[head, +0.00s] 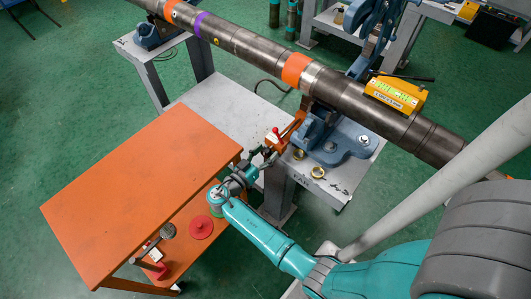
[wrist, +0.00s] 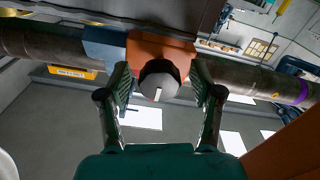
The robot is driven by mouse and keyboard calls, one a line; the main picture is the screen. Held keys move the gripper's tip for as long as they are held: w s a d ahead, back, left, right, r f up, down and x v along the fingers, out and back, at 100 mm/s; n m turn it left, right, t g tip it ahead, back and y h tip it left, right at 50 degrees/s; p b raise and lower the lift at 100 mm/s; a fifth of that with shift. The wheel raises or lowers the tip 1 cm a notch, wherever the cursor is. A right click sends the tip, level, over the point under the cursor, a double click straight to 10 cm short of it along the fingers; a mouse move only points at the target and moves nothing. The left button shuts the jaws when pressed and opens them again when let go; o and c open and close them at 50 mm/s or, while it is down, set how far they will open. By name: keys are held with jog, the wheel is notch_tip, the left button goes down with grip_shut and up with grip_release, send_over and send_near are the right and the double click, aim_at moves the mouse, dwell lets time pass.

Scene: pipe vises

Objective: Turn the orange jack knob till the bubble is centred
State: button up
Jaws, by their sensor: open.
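The orange jack (head: 292,128) stands beside the blue pipe vise, under the pipe (head: 345,92). In the wrist view its orange body (wrist: 160,49) carries a dark grey round knob (wrist: 159,80) with a white mark. My gripper (wrist: 160,84) is open, with one finger on each side of the knob; a gap seems to show at each side. In the head view my gripper (head: 264,158) is at the jack and the knob cannot be made out. A yellow level (head: 396,94) with green vials sits on the pipe; its bubble is too small to read.
An orange-topped cart (head: 140,165) stands left of my arm, with a red disc (head: 201,226) on its lower shelf. The blue vise (head: 340,140) is on a grey stand with brass rings (head: 318,172).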

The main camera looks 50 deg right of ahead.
jog(key=c, duration=1.1)
jog(key=shift+c, duration=0.2)
jog(key=shift+n, duration=0.4)
jog(key=n, duration=0.3)
jog(key=shift+n, duration=0.3)
jog(key=n, duration=0.4)
jog(key=shift+n, duration=0.3)
jog(key=n, duration=0.4)
jog(key=shift+n, duration=0.3)
jog(key=n, duration=0.4)
